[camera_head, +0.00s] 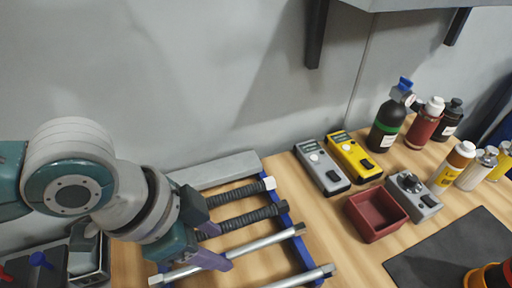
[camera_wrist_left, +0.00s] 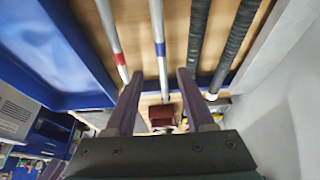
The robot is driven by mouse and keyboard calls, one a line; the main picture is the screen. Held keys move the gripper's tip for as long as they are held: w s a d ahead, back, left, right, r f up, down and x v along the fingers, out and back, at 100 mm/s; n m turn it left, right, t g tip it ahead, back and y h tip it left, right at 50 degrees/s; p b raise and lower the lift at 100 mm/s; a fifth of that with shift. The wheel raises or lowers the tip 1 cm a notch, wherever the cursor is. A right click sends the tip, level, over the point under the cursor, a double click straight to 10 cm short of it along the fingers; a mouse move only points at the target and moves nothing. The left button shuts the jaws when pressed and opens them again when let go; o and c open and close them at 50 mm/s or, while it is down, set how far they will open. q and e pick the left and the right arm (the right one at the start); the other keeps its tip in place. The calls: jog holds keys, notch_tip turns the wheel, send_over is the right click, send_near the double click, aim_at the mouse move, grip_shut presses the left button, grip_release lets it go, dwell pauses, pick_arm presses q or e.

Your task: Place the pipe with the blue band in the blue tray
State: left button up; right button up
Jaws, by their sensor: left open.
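The pipe with the blue band (camera_wrist_left: 158,30) is silver and lies across a blue rack; its blue band shows in the left wrist view. In the head view it is the silver pipe (camera_head: 265,243) beside the black-gripped ones, its band not visible. My left gripper (camera_head: 221,245) is open over this pipe. In the left wrist view its two fingers (camera_wrist_left: 160,100) appear on either side of the pipe's line; contact cannot be told. The blue tray (camera_wrist_left: 50,50) fills the left of the left wrist view and is not seen in the head view. My right gripper is not in view.
A red-banded pipe (camera_wrist_left: 113,30) lies on one side and two black ribbed pipes (camera_head: 240,195) on the other. A red bin (camera_head: 375,214), grey and yellow meters (camera_head: 354,157) and several bottles (camera_head: 390,122) stand right of the rack. A grey wall is behind.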

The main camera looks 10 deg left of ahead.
aim_at(231, 253)
pick_arm(q)
jog(key=b+x, duration=0.1)
jog(key=x, duration=0.4)
jog(key=shift+w+a, duration=0.1)
jog(key=shift+a, duration=0.1)
jog(key=shift+c, duration=0.4)
grip_shut()
dwell(0.8)
